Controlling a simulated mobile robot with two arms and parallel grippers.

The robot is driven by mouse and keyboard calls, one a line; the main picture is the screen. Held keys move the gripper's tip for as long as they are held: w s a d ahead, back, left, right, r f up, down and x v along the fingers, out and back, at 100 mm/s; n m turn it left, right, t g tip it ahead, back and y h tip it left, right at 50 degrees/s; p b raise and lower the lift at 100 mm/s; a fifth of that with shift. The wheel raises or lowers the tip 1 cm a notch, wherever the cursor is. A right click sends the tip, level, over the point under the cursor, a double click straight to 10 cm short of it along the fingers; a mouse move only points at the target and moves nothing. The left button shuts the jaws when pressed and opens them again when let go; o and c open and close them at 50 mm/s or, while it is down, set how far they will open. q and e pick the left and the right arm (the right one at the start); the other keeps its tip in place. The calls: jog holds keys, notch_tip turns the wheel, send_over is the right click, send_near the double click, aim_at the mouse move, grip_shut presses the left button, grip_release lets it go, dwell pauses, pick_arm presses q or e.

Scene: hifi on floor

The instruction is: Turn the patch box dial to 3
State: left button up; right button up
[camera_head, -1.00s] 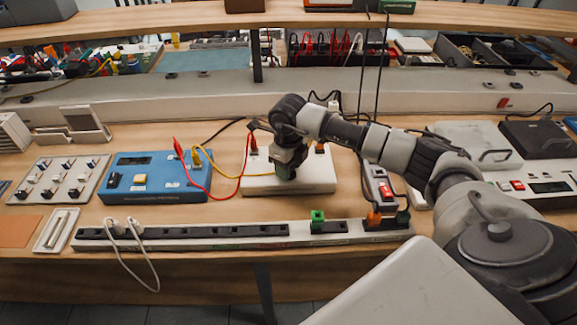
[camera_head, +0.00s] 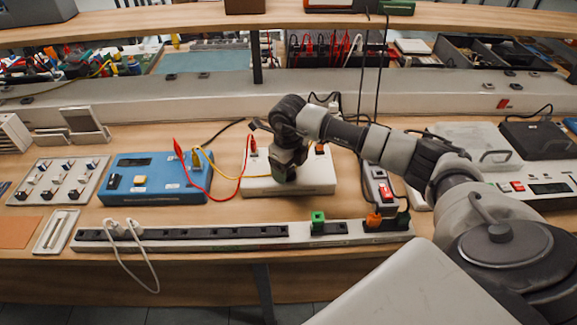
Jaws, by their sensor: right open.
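The white box (camera_head: 317,186), which I take to be the patch box, lies flat on the wooden bench in the middle. A red plug (camera_head: 253,146) stands at its back left and a yellow lead runs to it from the left. My right gripper (camera_head: 285,174) points down over the left-middle of this box, its tips at or just above the top face. It is open. The dial is not visible; the gripper and wrist cover that part of the box. I cannot tell whether the fingers stand around the dial or touch it. My left gripper is not in view.
A blue instrument (camera_head: 160,190) with red and yellow leads stands to the left. A power strip (camera_head: 200,233) runs along the bench front. A red-switched strip (camera_head: 379,190) lies to the right. A shelf (camera_head: 200,19) crosses above.

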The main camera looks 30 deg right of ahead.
notch_tip(320, 180, up, 11)
jog(key=b, duration=0.1)
dwell(0.4)
jog(key=shift+f, duration=0.2)
dwell(0.3)
